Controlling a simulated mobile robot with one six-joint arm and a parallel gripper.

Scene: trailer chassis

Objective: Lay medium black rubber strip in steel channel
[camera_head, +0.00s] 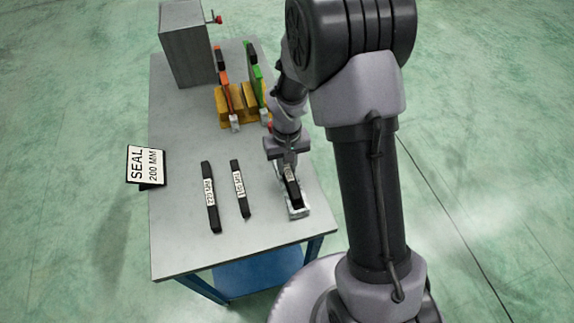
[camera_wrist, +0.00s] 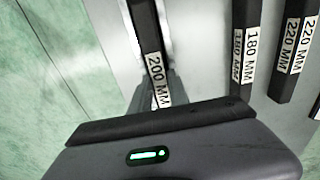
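The black strip marked 200 MM (camera_wrist: 156,68) lies lengthwise in or just over the pale steel channel (camera_head: 299,212) near the table's right front edge; I cannot tell whether it is fully seated. The strip also shows in the head view (camera_head: 292,191). My gripper (camera_head: 287,166) is low over the strip's far end. In the wrist view the strip runs up to my gripper's dark body, which hides its end. The fingertips are not clear, so I cannot tell whether they grip the strip. Strips marked 220 MM (camera_head: 210,196) and 180 MM (camera_head: 239,188) lie to the left.
A sign reading SEAL 200 MM (camera_head: 147,165) stands at the left edge of the grey table (camera_head: 180,240). A grey box (camera_head: 187,45) stands at the back left. Yellow holders (camera_head: 236,98) with orange-handled and green-handled tools stand behind the strips. The table's left front is clear.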

